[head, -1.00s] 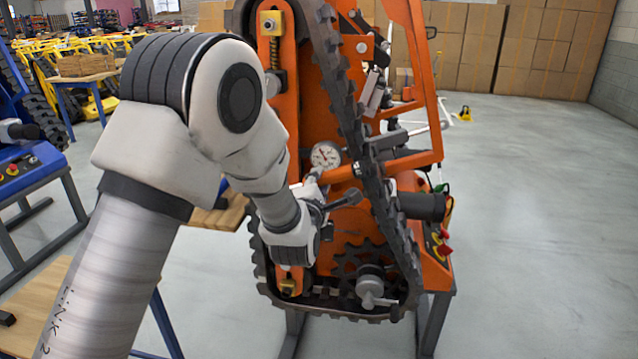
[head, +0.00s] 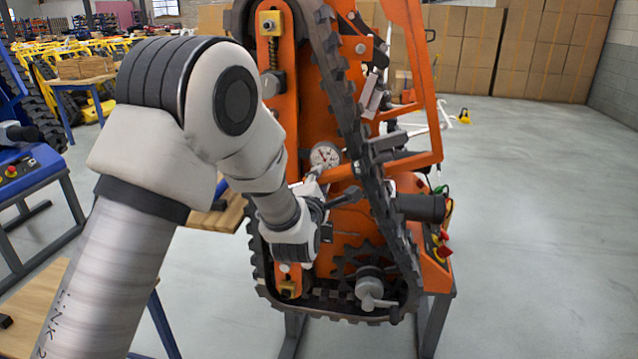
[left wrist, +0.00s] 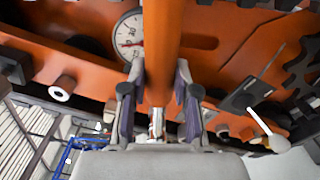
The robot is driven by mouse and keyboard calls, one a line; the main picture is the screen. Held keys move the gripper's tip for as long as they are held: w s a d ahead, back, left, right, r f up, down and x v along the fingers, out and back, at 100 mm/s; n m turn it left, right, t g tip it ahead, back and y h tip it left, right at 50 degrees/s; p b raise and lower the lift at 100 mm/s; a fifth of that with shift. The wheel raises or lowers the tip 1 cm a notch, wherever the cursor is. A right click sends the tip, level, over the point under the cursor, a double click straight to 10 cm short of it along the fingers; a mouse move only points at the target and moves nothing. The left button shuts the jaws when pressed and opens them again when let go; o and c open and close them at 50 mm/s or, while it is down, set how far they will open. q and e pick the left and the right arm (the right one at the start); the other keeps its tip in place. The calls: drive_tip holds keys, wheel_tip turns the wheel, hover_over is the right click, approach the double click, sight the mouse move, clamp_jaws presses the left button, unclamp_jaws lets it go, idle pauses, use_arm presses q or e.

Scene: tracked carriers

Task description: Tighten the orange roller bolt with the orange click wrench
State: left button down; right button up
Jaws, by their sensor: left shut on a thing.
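My left gripper (left wrist: 157,95) is shut on an orange bar-like shaft (left wrist: 162,50), which I take to be the orange click wrench. The shaft stands between the two dark fingers, with a short metal part near its lower end. In the head view my left gripper (head: 318,197) is at the orange tracked carrier (head: 332,110), just below a round white dial gauge. My own wrist hides much of the grip there. A pale round bolt or roller end (left wrist: 62,88) shows left of the gripper in the left wrist view. I cannot tell which bolt is the roller bolt. My right gripper is out of view.
The dial gauge (head: 325,155) is close above the hand. The black track (head: 350,120) runs just right of it, with a toothed sprocket (head: 362,262) below. A wooden bench top (head: 215,215) is behind my arm.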

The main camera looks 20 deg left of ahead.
use_arm(q)
drive_tip(key=c, duration=1.6)
unclamp_jaws()
clamp_jaws()
drive_tip(key=shift+w+d+f+m+b, duration=0.1)
drive_tip(key=shift+d+f+m+b, duration=0.2)
drive_tip(key=shift+f+m, duration=0.3)
drive_tip(key=shift+d+f+m+b, duration=0.1)
drive_tip(key=shift+f+m+b, duration=0.4)
drive_tip(key=shift+f, duration=0.15)
drive_tip(key=shift+d+f+m+b, duration=0.1)
drive_tip(key=shift+f+m+b, duration=0.3)
drive_tip(key=shift+f+m, duration=0.25)
